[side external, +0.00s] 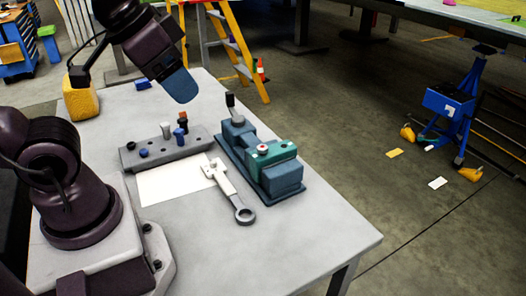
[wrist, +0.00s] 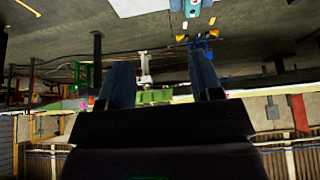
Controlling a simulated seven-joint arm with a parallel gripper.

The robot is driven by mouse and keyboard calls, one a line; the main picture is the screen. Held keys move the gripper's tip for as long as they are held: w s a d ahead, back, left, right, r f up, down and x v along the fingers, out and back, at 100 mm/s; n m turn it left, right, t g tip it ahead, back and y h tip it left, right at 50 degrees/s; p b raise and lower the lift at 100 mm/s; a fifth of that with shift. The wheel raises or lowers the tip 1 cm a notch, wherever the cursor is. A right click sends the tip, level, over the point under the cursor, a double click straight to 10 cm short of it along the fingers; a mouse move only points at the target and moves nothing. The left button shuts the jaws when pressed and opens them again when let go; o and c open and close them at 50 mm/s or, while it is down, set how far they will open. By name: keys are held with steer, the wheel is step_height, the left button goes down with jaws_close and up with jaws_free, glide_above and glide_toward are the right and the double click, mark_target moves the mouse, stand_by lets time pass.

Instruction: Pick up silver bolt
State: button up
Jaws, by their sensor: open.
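A pale silver bolt (side external: 166,129) stands upright in a grey block with holes (side external: 190,148) on the table in the side view. A blue bolt (side external: 180,138) and a copper-brown bolt (side external: 183,120) stand close to its right. My gripper (side external: 181,97) is tilted in the air above and behind the block, apart from the bolts. In the wrist view my gripper (wrist: 163,80) has its two blue fingers wide apart with nothing between them. I cannot make out the silver bolt in the wrist view.
A white sheet (side external: 175,184) and a grey wrench-like tool (side external: 230,190) lie in front of the block. A blue-green vise-like fixture (side external: 265,165) stands to its right. A yellow block (side external: 82,98) sits at the back left. The table's front right (side external: 310,235) is clear.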

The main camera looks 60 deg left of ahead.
steer(key=m+g+y, duration=0.2)
steer(key=m+g, duration=0.4)
steer(key=m, duration=1.2)
glide_toward(262, 147)
steer(key=f, duration=0.3)
steer(key=a+f, duration=0.1)
steer(key=f, duration=0.5)
steer(key=shift+s+a, duration=0.1)
steer(key=shift+a, duration=0.2)
steer(key=c, duration=1)
